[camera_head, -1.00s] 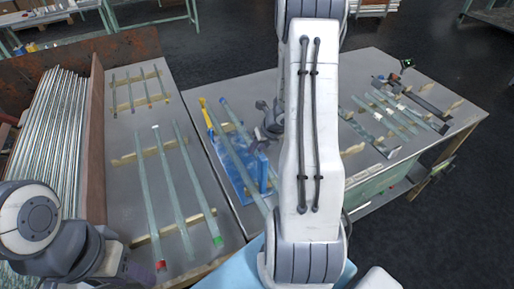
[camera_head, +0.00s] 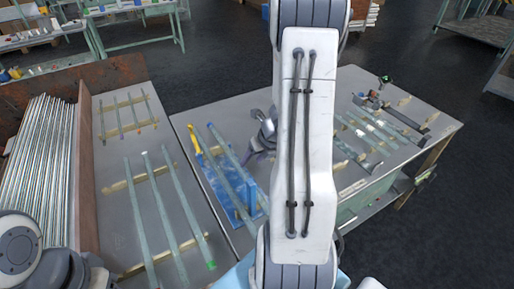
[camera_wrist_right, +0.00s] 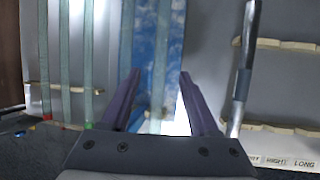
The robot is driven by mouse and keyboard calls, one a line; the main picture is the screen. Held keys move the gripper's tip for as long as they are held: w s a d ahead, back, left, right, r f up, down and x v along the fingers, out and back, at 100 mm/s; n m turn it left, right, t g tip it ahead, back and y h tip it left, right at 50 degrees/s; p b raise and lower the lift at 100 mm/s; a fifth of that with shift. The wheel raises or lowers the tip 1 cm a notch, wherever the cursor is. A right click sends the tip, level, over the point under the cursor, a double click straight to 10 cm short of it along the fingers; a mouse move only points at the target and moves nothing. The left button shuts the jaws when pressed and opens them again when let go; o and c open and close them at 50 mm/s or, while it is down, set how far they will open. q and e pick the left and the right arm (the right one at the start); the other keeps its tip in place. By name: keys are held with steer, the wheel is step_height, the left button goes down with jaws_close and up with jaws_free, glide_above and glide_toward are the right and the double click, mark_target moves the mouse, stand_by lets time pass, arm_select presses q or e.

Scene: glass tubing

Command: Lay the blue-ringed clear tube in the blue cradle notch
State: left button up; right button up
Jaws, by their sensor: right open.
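The blue cradle (camera_head: 219,192) stands on the left part of the right-hand bench. Two long clear tubes slant along it. The right one (camera_head: 228,152) has a blue mark at its far end, and the other (camera_head: 208,155) lies left of it. Whether either sits in a notch is unclear. My right gripper (camera_head: 258,150) is partly hidden by my arm, just right of the tubes. In the right wrist view my gripper (camera_wrist_right: 160,74) is open, with a clear tube (camera_wrist_right: 161,55) and blue cradle surface (camera_wrist_right: 145,30) showing between its fingers. My left gripper is out of frame; only arm links show.
The left bench holds several clear tubes on wooden strips (camera_head: 142,178) and a stack of metallic tubes (camera_head: 40,160) behind a brown divider (camera_head: 84,170). More tubes (camera_head: 365,130) lie on the right bench. A metal rod (camera_wrist_right: 242,80) lies right of my right gripper.

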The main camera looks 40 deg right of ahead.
steer(key=shift+p+v, duration=0.6)
steer(key=shift+v, duration=1.4)
steer(key=shift+a, duration=0.1)
steer(key=s+a+r+n+g+y, duration=0.15)
steer(key=a+r+n, duration=0.25)
steer(key=a+n, duration=0.85)
steer(key=a+r+n+g+y, duration=0.2)
steer(key=a+r+n, duration=0.2)
steer(key=a+n, duration=0.85)
steer(key=s+a+r+n+h, duration=0.1)
steer(key=s+a+n, duration=0.4)
steer(key=n, duration=0.5)
steer(key=s+a+r+n+g+h, duration=0.1)
steer(key=s+a+n, duration=0.3)
steer(key=s+n, duration=0.5)
steer(key=r+n+h, duration=0.1)
steer(key=n, duration=0.1)
steer(key=shift+s+a+n, duration=0.3)
steer(key=shift+s+a, duration=0.05)
steer(key=shift+r+g+h, duration=0.15)
steer(key=shift+g+h, duration=0.1)
